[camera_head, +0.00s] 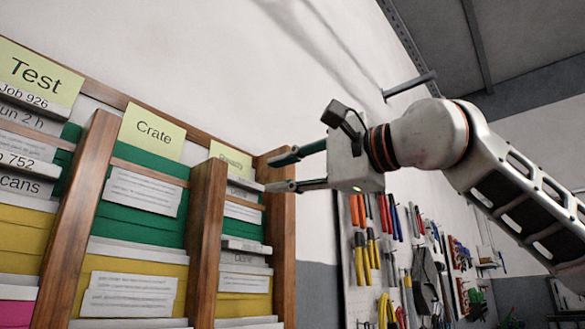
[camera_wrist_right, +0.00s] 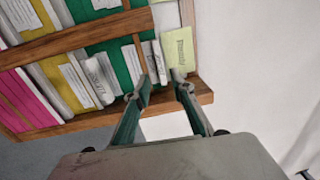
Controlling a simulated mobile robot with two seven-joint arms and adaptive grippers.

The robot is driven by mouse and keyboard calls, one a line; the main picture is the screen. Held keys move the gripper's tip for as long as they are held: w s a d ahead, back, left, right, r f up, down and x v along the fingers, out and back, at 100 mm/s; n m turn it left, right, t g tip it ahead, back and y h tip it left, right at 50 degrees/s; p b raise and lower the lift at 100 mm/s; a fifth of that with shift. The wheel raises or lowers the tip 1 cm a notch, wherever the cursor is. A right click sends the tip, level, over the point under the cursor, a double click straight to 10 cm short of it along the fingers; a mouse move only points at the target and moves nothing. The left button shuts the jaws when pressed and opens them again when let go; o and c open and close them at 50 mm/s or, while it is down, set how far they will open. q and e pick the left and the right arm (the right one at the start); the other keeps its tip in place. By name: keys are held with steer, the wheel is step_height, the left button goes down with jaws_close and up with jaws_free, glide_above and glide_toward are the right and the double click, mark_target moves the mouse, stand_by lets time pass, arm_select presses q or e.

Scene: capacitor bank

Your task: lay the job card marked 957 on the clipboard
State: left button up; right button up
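No card reading 957 is legible, and no clipboard shows. White cards stand in a wooden rack (camera_head: 208,240). One under the "Test" label reads "Job 926" (camera_head: 25,97), and one below it ends in "752" (camera_head: 17,160). Small white cards (camera_head: 243,246) sit in the right column, their print too small to read. My right gripper (camera_head: 270,173) is open and empty at the upper part of this column, by the rack's right post. In the wrist view its open fingertips (camera_wrist_right: 160,92) are just in front of the rack's edge, near white cards (camera_wrist_right: 158,62). My left gripper is out of view.
Yellow-green labels top the columns: "Test" (camera_head: 38,72), "Crate" (camera_head: 153,132) and a partly hidden one (camera_head: 230,158). Green, yellow and pink folders fill the slots. Right of the rack, a pegboard (camera_head: 352,285) holds several tools.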

mark_target(247, 182)
steer(key=p+x, duration=0.2)
steer(key=x, duration=0.4)
steer(key=shift+w+a+r, duration=0.15)
steer(key=shift+r, duration=0.1)
steer(key=shift+p+x, duration=0.55)
steer(key=shift+x, duration=0.25)
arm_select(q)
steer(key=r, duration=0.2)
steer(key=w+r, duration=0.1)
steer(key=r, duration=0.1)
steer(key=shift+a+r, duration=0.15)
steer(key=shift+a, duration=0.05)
arm_select(e)
steer(key=shift+f, duration=0.15)
jaws_close()
